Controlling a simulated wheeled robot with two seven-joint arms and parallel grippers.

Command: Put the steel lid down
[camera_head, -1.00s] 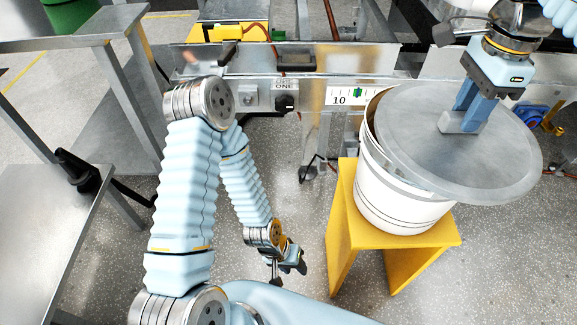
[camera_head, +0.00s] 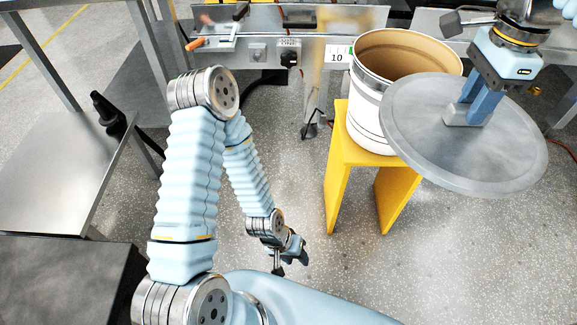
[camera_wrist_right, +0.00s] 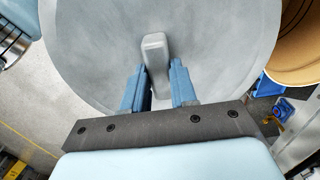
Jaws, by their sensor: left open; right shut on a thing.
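The steel lid (camera_head: 420,125) is a grey round disc in the air at the right of the head view. My right gripper (camera_head: 470,112) is shut on the lid's block handle, which also shows between the fingers in the right wrist view (camera_wrist_right: 155,55). The lid is off the white drum (camera_head: 366,105); in the head view it overlaps the drum's lower right side. The drum is open at the top with a tan inside. My left gripper (camera_head: 294,250) hangs low over the floor, open and empty, away from the lid.
The drum stands on a yellow stand (camera_head: 342,165). A steel table (camera_head: 60,190) is at the left and a dark box (camera_head: 70,275) is at the lower left. A steel machine frame (camera_head: 270,55) runs along the back. Speckled floor between stand and table is clear.

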